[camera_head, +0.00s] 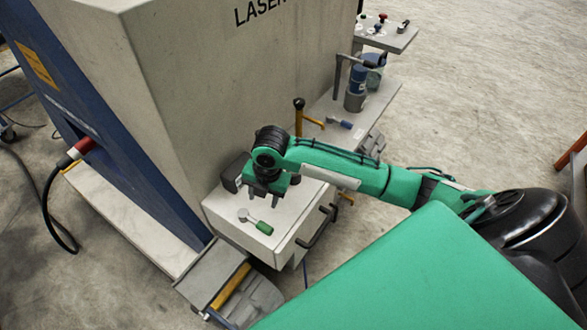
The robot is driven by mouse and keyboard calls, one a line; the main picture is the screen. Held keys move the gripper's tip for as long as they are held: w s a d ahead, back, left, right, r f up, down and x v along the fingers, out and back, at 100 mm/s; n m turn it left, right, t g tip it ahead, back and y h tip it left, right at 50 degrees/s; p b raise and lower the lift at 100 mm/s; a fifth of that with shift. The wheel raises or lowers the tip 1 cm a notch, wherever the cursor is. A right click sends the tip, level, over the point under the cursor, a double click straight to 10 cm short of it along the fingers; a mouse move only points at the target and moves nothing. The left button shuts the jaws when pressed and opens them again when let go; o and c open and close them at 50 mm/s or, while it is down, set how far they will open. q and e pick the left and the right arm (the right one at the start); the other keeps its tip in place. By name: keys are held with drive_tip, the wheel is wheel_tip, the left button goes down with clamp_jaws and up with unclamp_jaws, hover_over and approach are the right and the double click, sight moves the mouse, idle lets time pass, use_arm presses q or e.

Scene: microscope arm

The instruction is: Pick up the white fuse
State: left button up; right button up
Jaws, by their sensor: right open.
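My right gripper (263,195) is at the end of the green arm that comes in from the right. It is open, points down and hovers over the top of a pale cabinet (232,226) at the foot of the large machine. A small tool with a green handle and a pale grey head (262,227) lies on this top, just below the gripper in the picture. No white fuse can be made out for certain; the gripper may hide part of the top. My left gripper is not in view.
The large "LASER" machine (215,85) stands close behind the gripper. A side shelf holds blue-grey containers (356,88) and a small blue-handled item (340,123). A yellow-and-black lever (299,118) stands up near the arm. A dark handle (317,227) juts from the cabinet front.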

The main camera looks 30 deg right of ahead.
drive_tip(key=w+d+r+n+g+h, duration=0.1)
drive_tip(key=w+d+r+n, duration=0.3)
drive_tip(key=d, duration=0.3)
drive_tip(key=w+d+r+n, duration=0.2)
drive_tip(key=w+d+r, duration=0.2)
drive_tip(key=d+r, duration=0.25)
drive_tip(key=f, duration=0.2)
drive_tip(key=f+p, duration=0.1)
drive_tip(key=f, duration=0.5)
drive_tip(key=shift+d+f+p, duration=0.25)
drive_tip(key=shift+d+p, duration=0.1)
drive_tip(key=shift+d, duration=0.05)
drive_tip(key=shift+s+f+p, duration=0.15)
drive_tip(key=shift+f+p, duration=0.25)
drive_tip(key=shift+f, duration=0.2)
wheel_tip(320, 180, down, 4)
drive_tip(key=shift+d+r+p, duration=0.1)
drive_tip(key=shift+r+p, duration=0.1)
drive_tip(key=shift+p, duration=0.45)
drive_tip(key=shift+f, duration=0.35)
drive_tip(key=shift+c, duration=0.5)
clamp_jaws()
